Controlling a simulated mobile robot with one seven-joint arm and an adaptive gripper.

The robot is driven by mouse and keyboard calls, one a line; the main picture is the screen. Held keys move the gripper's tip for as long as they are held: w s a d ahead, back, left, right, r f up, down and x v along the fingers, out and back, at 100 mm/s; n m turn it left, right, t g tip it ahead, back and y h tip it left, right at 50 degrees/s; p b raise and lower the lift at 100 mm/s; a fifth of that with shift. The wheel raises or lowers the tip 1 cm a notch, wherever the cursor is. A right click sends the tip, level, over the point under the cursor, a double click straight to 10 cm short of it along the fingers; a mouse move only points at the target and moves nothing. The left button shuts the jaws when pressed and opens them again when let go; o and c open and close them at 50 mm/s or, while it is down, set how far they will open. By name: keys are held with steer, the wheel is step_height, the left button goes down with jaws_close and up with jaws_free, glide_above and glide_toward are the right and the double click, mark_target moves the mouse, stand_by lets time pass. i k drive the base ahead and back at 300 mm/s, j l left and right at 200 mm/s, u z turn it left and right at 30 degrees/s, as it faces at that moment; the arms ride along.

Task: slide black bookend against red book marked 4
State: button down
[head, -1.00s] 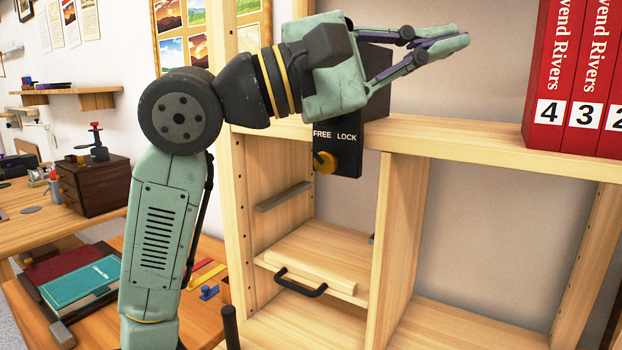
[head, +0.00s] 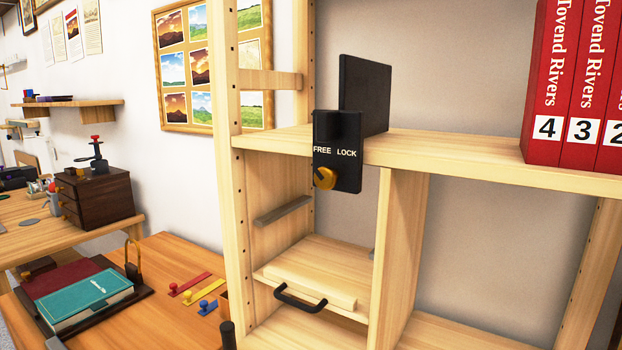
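The black bookend (head: 362,97) stands upright on the wooden shelf (head: 440,150), left of the books. Its black front plate (head: 337,165) hangs over the shelf's front edge and is marked FREE and LOCK. The red book marked 4 (head: 545,85) stands upright at the left end of the red row. A wide stretch of bare shelf lies between bookend and book. My gripper is not in view.
Red books marked 3 (head: 583,85) and 2 stand right of book 4. A wooden upright (head: 228,150) bounds the shelf on the left. Below are a board with a black handle (head: 300,298) and a divider (head: 398,250). A teal book (head: 85,297) lies on the left table.

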mark_target(362, 120)
steer(key=j+z, duration=1.25)
steer(key=k+j+z, duration=0.1)
steer(key=j+z, duration=0.2)
steer(key=z, duration=0.15)
steer(key=k+j, duration=0.1)
steer(key=i+l, duration=0.1)
